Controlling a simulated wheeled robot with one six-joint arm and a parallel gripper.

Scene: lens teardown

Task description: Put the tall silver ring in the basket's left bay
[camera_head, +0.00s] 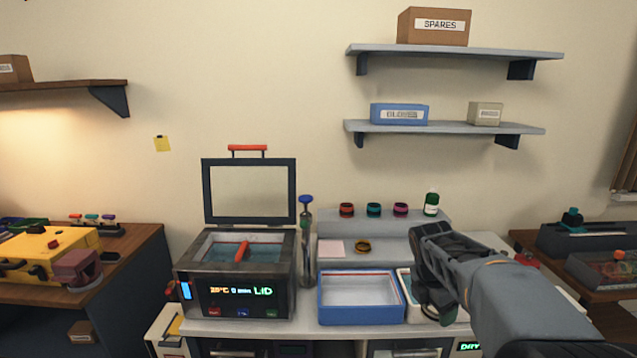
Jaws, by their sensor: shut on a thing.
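My gripper (434,308) is at the right of the bench, over a white-rimmed tray (407,290). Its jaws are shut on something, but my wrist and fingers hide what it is. I cannot make out the tall silver ring anywhere in view. The dark cleaner (236,281) stands left of my gripper with its framed lid (206,192) raised. A red handle or divider (242,251) shows inside its tank, likely part of the basket. The basket's bays are too small to tell apart.
A blue tray (360,314) with a pale inside lies between cleaner and gripper. A blue-topped cylinder (306,245) stands upright beside the cleaner. Behind are a low step (440,224) with three coloured rings and a green bottle (431,203), and a brass-coloured ring (362,247).

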